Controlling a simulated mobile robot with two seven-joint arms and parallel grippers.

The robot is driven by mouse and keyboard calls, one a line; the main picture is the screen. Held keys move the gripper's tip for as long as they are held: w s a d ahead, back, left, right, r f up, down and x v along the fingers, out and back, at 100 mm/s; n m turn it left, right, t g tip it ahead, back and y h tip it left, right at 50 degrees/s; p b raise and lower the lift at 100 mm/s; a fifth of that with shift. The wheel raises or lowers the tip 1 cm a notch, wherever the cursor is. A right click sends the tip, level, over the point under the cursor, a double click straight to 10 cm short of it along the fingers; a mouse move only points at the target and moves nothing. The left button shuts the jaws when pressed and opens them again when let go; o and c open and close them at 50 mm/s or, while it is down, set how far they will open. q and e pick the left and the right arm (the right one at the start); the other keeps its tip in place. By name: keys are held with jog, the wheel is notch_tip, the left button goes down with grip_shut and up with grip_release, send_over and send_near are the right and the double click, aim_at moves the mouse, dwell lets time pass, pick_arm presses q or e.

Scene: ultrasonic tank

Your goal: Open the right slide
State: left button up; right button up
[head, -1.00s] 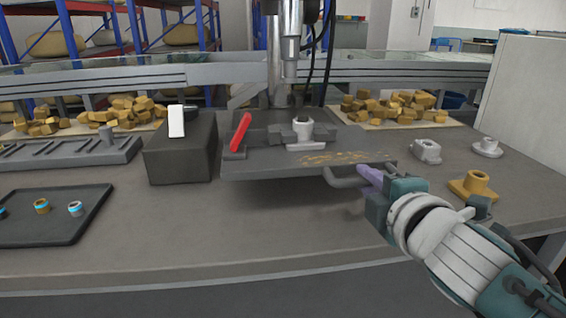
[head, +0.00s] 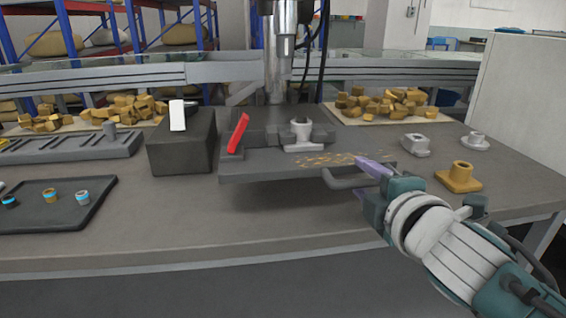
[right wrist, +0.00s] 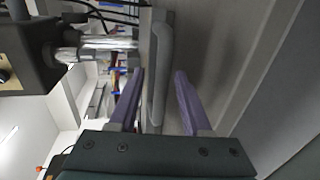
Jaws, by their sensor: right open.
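The slide is a flat grey plate (head: 250,168) with yellowish debris along its right part, under the press in the head view. A grey bar handle (head: 345,183) sticks out from its front right; it also shows in the right wrist view (right wrist: 162,60). My right gripper (head: 364,179) is at this handle and open. In the right wrist view my right gripper (right wrist: 158,84) has one purple finger on each side of the handle, with visible gaps, so it is around the bar but not shut on it. My left gripper is not in view.
A red lever (head: 238,133) and a grey clamped part (head: 302,135) are on the fixture. A dark box (head: 180,145) and a black tray (head: 100,205) are at left. A yellow flanged part (head: 459,177) lies near my right arm. The front table is clear.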

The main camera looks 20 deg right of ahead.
jog(key=p+v, duration=0.1)
jog(key=v, duration=0.9)
jog(key=shift+p, duration=0.3)
notch_tip(320, 180, up, 6)
jog(key=s+d+m+g+h+p, duration=0.1)
jog(key=s+d+m+g+p, duration=0.15)
jog(key=m+p, duration=0.35)
jog(key=s+a+r+m+g+y+p, duration=0.2)
jog(key=s+a+r+m+g+p, duration=0.3)
jog(key=s, duration=0.3)
jog(key=s+a+r+m+g+y+p, duration=0.25)
jog(key=s+a+g+p, duration=0.2)
jog(key=s+p, duration=0.25)
notch_tip(320, 180, up, 36)
jog(key=p, duration=3.6)
jog(key=shift+a+r, duration=0.15)
jog(key=shift+a, duration=0.2)
